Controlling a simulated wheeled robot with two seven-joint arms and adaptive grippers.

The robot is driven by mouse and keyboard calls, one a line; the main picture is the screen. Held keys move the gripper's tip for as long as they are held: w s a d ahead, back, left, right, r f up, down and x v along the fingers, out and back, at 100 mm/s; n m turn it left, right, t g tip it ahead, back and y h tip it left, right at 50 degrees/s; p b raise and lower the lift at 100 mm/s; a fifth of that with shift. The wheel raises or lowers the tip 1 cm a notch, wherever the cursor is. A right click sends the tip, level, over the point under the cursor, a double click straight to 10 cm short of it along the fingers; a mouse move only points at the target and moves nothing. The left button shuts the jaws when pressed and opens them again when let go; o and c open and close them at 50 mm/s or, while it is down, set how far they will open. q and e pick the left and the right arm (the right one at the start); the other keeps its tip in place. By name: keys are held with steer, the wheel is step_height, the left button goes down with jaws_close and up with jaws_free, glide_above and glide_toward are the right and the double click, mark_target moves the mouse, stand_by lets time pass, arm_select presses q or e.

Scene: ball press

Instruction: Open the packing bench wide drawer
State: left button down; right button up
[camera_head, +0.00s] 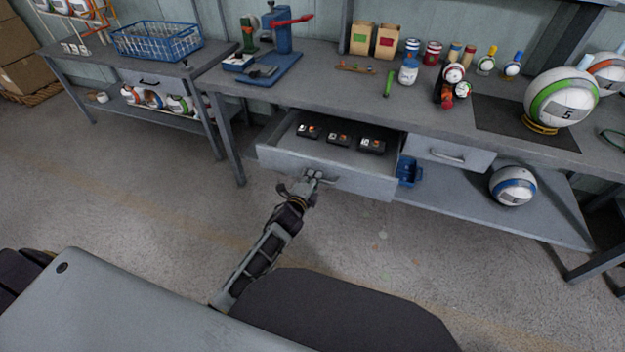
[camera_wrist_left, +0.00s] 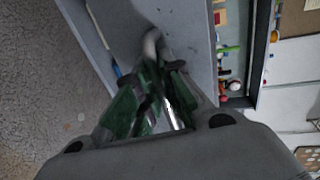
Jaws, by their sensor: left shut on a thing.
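The wide drawer (camera_head: 360,182) of the packing bench (camera_head: 440,118) stands pulled out from under the benchtop, and its inside shows. Several small black items with orange and white marks (camera_head: 339,138) lie in it. My left gripper (camera_head: 312,182) is at the drawer's front, shut on its handle. In the left wrist view, the drawer handle (camera_wrist_left: 152,42) runs between the green-padded fingers of the left gripper (camera_wrist_left: 158,98). My right gripper is not in view.
A narrower drawer (camera_head: 450,153) to the right is closed. A blue bin (camera_head: 408,171) and a blue-striped ball (camera_head: 513,186) sit on the lower shelf. A side table with a blue wire basket (camera_head: 157,41) stands at the left. The floor before the bench is clear.

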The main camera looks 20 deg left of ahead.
mark_target(316, 171)
arm_select(q)
steer(key=x, duration=0.3)
steer(key=shift+w+r, duration=0.2)
steer(key=shift+w, duration=0.15)
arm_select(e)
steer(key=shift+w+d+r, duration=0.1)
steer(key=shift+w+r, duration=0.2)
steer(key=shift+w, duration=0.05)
arm_select(q)
steer(key=c, duration=1.5)
jaws_free()
steer(key=shift+r, duration=0.1)
steer(key=shift+v, duration=6)
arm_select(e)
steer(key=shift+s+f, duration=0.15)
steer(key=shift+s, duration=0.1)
